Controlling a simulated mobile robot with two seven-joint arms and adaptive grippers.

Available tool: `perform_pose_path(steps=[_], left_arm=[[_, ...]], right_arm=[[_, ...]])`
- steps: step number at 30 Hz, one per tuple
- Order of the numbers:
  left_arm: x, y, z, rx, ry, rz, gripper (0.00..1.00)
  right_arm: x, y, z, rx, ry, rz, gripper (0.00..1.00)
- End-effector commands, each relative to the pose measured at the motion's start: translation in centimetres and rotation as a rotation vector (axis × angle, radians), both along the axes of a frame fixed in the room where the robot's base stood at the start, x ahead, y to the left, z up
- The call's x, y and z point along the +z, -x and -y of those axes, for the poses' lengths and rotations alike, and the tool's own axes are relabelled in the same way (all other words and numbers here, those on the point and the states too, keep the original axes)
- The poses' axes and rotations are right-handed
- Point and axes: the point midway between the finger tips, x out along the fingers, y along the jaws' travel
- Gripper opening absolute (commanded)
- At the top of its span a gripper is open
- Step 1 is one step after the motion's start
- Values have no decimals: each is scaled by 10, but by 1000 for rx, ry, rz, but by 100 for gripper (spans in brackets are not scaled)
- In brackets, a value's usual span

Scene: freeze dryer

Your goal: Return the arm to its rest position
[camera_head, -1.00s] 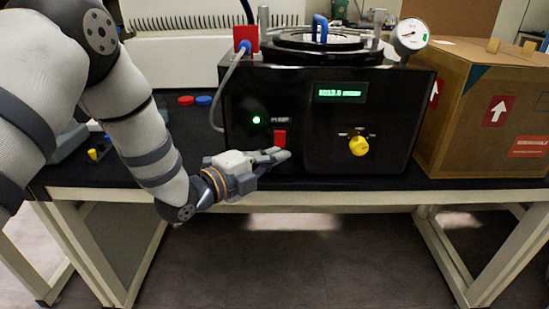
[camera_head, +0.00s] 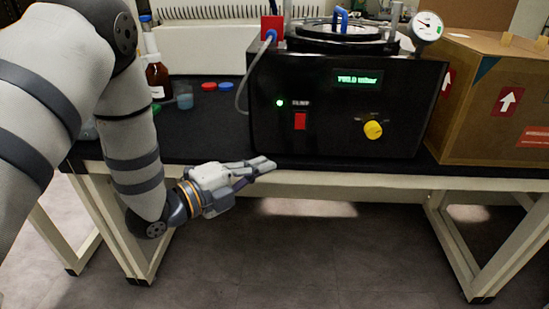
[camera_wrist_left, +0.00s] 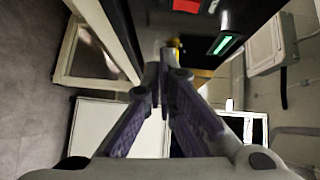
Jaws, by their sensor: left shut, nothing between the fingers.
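My left arm comes in from the left in the head view. Its gripper (camera_head: 262,170) is shut and empty, in front of the table's front edge and below and left of the freeze dryer. In the left wrist view the fingers (camera_wrist_left: 163,62) come together at their tips with nothing between them. The black freeze dryer (camera_head: 330,140) stands on the table with a red switch (camera_head: 300,121), a lit green lamp (camera_head: 280,103), a yellow knob (camera_head: 373,130) and a green display (camera_head: 357,79). The gripper is apart from the switch. My right gripper is not in view.
A cardboard box (camera_head: 480,120) stands right of the dryer. A brown bottle (camera_head: 156,78), a small beaker (camera_head: 184,98), and red (camera_head: 209,86) and blue (camera_head: 226,86) caps are on the black tabletop (camera_head: 205,130) at left. Open floor (camera_head: 310,255) lies below the table.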

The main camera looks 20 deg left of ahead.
Motion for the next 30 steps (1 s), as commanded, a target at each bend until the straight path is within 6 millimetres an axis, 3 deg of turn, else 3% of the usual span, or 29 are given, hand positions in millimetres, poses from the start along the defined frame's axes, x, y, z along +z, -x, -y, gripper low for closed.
perform_pose_path(steps=[15, 17, 19, 22, 24, 26, 27, 30], left_arm=[[-3, 3, -1, 1, 3, -8, 0], [-15, 6, -1, 18, 28, -64, 0], [-52, 19, 0, 73, 102, -233, 0], [-132, 65, -2, 252, 275, -613, 0], [-184, 114, -4, 432, 398, -881, 0], [-219, 162, -6, 609, 493, -1086, 0], [-238, 198, -7, 739, 548, -1210, 0], [-267, 285, -9, 1086, 652, -1450, 0]], right_arm=[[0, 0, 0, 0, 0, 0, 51], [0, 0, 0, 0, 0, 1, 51], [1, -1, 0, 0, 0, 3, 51], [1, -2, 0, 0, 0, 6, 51], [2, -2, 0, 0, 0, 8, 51], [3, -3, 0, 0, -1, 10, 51], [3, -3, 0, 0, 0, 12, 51], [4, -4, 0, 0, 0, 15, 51]])
